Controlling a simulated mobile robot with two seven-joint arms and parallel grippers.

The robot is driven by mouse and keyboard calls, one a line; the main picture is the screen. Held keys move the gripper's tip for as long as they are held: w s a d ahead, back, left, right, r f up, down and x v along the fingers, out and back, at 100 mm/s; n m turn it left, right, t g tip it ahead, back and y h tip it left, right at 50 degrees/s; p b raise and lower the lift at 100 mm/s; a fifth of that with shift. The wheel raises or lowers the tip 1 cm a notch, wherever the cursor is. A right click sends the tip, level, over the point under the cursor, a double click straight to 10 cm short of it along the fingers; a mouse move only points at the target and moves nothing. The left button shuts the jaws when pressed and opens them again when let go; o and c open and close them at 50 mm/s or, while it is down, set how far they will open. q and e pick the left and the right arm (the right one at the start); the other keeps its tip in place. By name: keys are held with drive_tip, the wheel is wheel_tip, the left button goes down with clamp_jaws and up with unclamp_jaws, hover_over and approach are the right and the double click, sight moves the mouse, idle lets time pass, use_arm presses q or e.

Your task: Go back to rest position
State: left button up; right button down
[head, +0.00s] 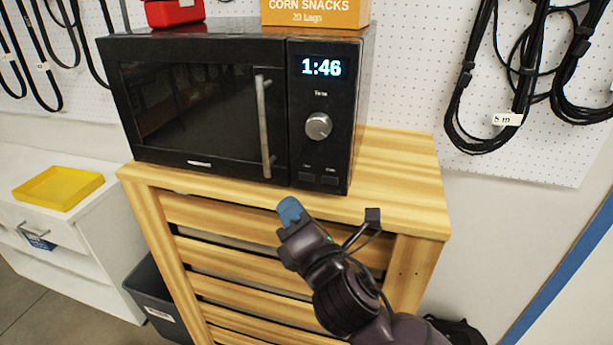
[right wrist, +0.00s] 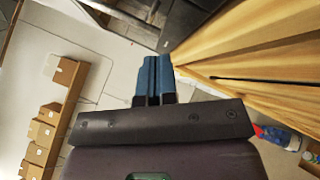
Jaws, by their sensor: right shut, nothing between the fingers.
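My right gripper (head: 290,211) is in front of the wooden cabinet, just below its top's front edge in the head view. Its blue fingertips are together with nothing between them. In the right wrist view the blue fingers (right wrist: 153,78) also lie side by side, near the wooden slats. My left gripper does not show in either view.
A black microwave (head: 200,100) with its door shut stands on the wooden cabinet (head: 400,190). A corn snacks box (head: 316,12) and a red object (head: 174,12) sit on it. A yellow tray (head: 58,188) lies on a white drawer unit (head: 60,260) at left. A dark bin (head: 150,300) stands between.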

idle(0.4)
drive_tip(key=s+d+f+m+g+h, duration=0.2)
drive_tip(key=d+f+m+h, duration=0.1)
drive_tip(key=d+f+m, duration=0.6)
drive_tip(key=s+d+f+m+g+h, duration=0.15)
drive_tip(key=d+f+m, duration=0.4)
drive_tip(key=f, duration=0.55)
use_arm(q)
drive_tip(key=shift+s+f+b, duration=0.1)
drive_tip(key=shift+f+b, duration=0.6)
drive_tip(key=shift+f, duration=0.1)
use_arm(e)
drive_tip(key=s+d+f+m+g+h, duration=0.3)
drive_tip(key=s+d+f+m+h, duration=0.1)
drive_tip(key=s+d+f+m, duration=0.9)
wheel_tip(320, 180, down, 3)
drive_tip(key=shift+s+d+r+m+h, duration=0.15)
drive_tip(key=shift+s+d+m+h, duration=0.25)
drive_tip(key=shift+s+m, duration=0.3)
drive_tip(key=shift+g, duration=0.25)
